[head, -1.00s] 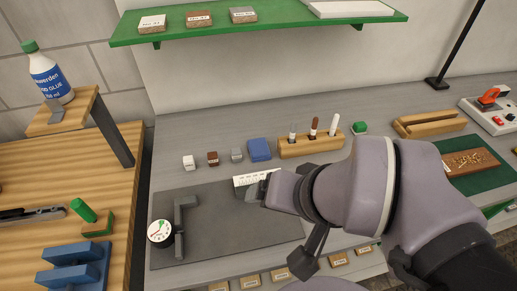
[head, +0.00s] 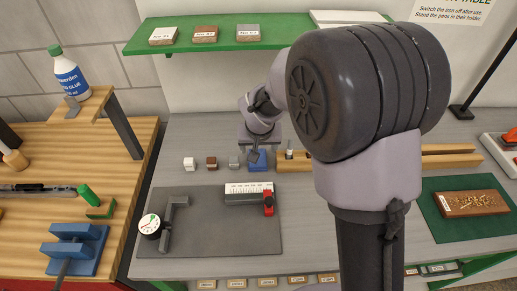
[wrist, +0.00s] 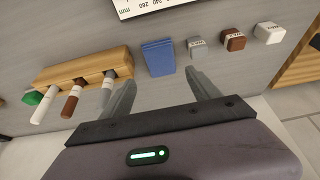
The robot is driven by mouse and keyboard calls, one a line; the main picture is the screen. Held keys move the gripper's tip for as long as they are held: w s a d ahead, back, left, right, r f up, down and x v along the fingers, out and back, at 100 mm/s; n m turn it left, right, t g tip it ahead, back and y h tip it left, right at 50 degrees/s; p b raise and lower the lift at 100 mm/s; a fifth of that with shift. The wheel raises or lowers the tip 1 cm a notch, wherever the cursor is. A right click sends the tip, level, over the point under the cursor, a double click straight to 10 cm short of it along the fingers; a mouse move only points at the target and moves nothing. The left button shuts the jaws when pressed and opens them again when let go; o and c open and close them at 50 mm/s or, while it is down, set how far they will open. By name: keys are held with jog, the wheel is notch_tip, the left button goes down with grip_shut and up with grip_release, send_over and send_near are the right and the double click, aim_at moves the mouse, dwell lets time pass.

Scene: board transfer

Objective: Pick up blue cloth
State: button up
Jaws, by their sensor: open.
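The blue cloth (head: 259,162) is a small folded block on the grey table, partly hidden by my gripper in the head view. In the wrist view the cloth (wrist: 159,57) lies flat, ahead of and between the fingers. My gripper (wrist: 162,92) is open and empty, its two fingers pointing toward the cloth and apart from it. In the head view my gripper (head: 254,155) is over the far side of the cloth. How high it is above the table is hard to tell.
A wooden pen holder (wrist: 80,72) with several pens stands close beside the cloth. A grey cube (wrist: 197,47), brown cube (wrist: 233,40) and white cube (wrist: 269,33) line the other side. A green shelf (head: 245,40) overhangs behind.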

jog(key=b+x, duration=0.2)
jog(key=x, duration=0.8)
jog(key=shift+w+a+f+b, duration=0.1)
jog(key=shift+w+f+b, duration=0.1)
jog(key=shift+f+b, duration=0.1)
jog(key=shift+s+r, duration=0.1)
jog(key=shift+c, duration=0.4)
jog(key=c, duration=1.2)
jog(key=shift+r, duration=0.15)
notch_tip(320, 180, up, 10)
jog(key=p, duration=0.3)
